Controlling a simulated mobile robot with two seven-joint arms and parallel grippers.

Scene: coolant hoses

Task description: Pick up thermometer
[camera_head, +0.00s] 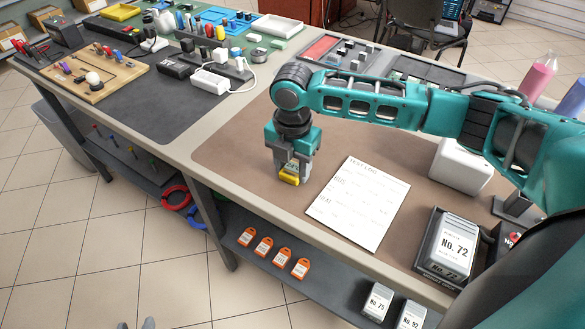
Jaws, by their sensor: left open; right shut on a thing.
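My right gripper (291,170) points down over the brown mat on the workbench, left of the white test log sheet (358,203). It is shut on a small yellow thing (289,179) low over the mat. This may be the thermometer, but the fingers hide much of it. I cannot tell whether it touches the mat. Two grey fingertips of my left gripper (136,325) show at the bottom edge, apart and empty, over the floor.
A black tray (428,275) holds a box marked No. 72 (452,249) at the right. A white container (461,166) stands behind it. Orange tags (263,246) and numbered boxes (378,302) lie on the lower shelf. The mat around the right gripper is mostly clear.

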